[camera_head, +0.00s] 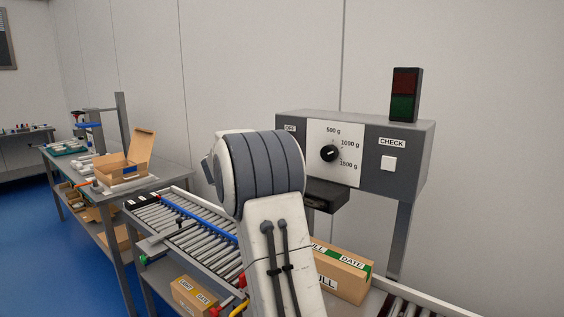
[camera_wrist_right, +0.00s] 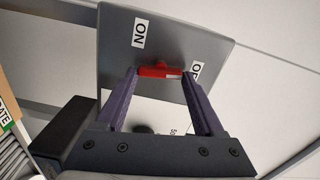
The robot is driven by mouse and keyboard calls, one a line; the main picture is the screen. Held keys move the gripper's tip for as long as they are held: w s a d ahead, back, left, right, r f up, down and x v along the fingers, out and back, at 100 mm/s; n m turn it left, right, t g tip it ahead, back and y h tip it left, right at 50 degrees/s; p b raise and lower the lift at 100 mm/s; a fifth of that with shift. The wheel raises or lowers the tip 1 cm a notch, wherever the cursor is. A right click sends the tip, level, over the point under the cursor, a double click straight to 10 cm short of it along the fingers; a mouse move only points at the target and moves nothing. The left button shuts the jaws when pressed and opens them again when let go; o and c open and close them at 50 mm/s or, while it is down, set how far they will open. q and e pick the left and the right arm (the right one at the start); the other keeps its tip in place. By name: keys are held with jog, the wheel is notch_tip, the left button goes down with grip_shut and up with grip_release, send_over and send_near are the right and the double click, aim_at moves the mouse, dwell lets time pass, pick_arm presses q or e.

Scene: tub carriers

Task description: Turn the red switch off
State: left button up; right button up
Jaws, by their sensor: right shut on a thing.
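The red switch (camera_wrist_right: 158,70) is on the grey panel face (camera_wrist_right: 190,48) in the right wrist view. Its bar lies nearly level in that picture, and its right end, with a pale mark, points toward the partly covered OFF label (camera_wrist_right: 196,70). The ON label (camera_wrist_right: 140,33) is above its left end. My right gripper (camera_wrist_right: 160,80) has its two purple fingers on either side of the switch, shut on it. In the head view the switch and the gripper's fingers are hidden behind my arm. My left gripper does not show.
The grey control box (camera_head: 405,150) carries a black dial (camera_head: 329,153), a white CHECK button (camera_head: 389,164) and a dark signal lamp (camera_head: 405,95). A roller conveyor (camera_head: 195,232) and a cardboard box (camera_head: 345,275) are below. An open carton (camera_head: 125,165) stands on the table to the left.

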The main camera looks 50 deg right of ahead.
jog(key=shift+f+m+b, duration=0.15)
jog(key=shift+m+b, duration=0.75)
jog(key=shift+b, duration=0.05)
jog(key=o, duration=1.4)
jog(key=a, duration=0.3)
jog(key=a+b, duration=0.1)
jog(key=a, duration=0.3)
jog(key=s+a+b, duration=0.1)
jog(key=a, duration=0.2)
jog(key=shift+a, duration=0.2)
